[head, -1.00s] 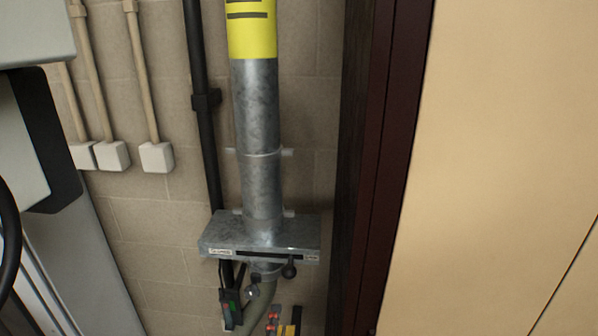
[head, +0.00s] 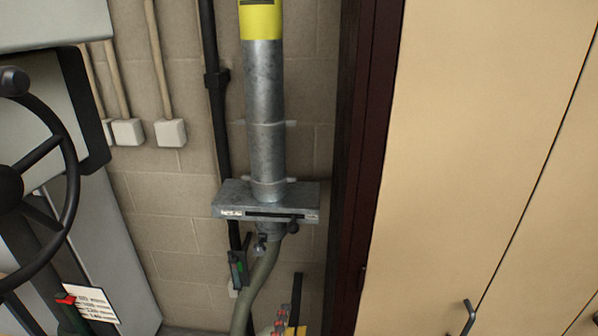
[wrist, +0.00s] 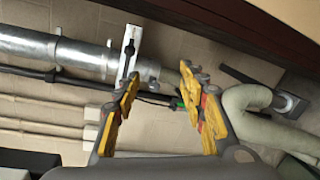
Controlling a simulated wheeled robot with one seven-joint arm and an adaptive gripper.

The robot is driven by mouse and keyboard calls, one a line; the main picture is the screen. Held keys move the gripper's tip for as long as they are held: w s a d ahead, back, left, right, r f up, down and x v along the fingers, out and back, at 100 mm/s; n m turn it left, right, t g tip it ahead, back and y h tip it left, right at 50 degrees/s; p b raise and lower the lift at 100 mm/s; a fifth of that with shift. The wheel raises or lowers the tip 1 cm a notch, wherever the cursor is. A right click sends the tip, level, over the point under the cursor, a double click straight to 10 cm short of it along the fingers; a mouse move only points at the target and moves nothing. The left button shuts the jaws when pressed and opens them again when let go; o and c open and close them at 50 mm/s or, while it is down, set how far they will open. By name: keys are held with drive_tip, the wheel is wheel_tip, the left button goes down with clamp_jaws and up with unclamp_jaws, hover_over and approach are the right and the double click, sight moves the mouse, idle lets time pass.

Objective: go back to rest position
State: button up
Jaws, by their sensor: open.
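My gripper (wrist: 162,85) shows in the wrist view with its two yellow-and-grey fingers spread apart and nothing held between them. Beyond the fingertips is a metal slide box (wrist: 131,50) on a silver duct (wrist: 75,52). In the head view the same slide box (head: 265,200) sits on the upright duct (head: 265,110), with a dark slot and a black knob (head: 293,228) at its right. A small red and yellow part at the bottom edge of the head view may be my gripper's tip; too little shows to be sure.
A grey-green hose (head: 262,280) runs down below the slide box. A machine with a black handwheel (head: 70,190) stands at left. A tan cabinet (head: 460,150) with a handle fills the right, beside a dark red post (head: 372,160). Block wall lies behind.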

drive_tip(key=s+d+f+m+g, duration=0.8)
drive_tip(key=s+d+m+g, duration=0.1)
drive_tip(key=s+d+g, duration=0.25)
drive_tip(key=w+d+r+m+y, duration=0.2)
drive_tip(key=d+r+m, duration=0.7)
drive_tip(key=r+m, duration=0.1)
drive_tip(key=shift+w+d+r+m+t+y, duration=0.15)
drive_tip(key=shift+d+r+m+t+y, duration=0.15)
drive_tip(key=shift+r+m+t, duration=0.25)
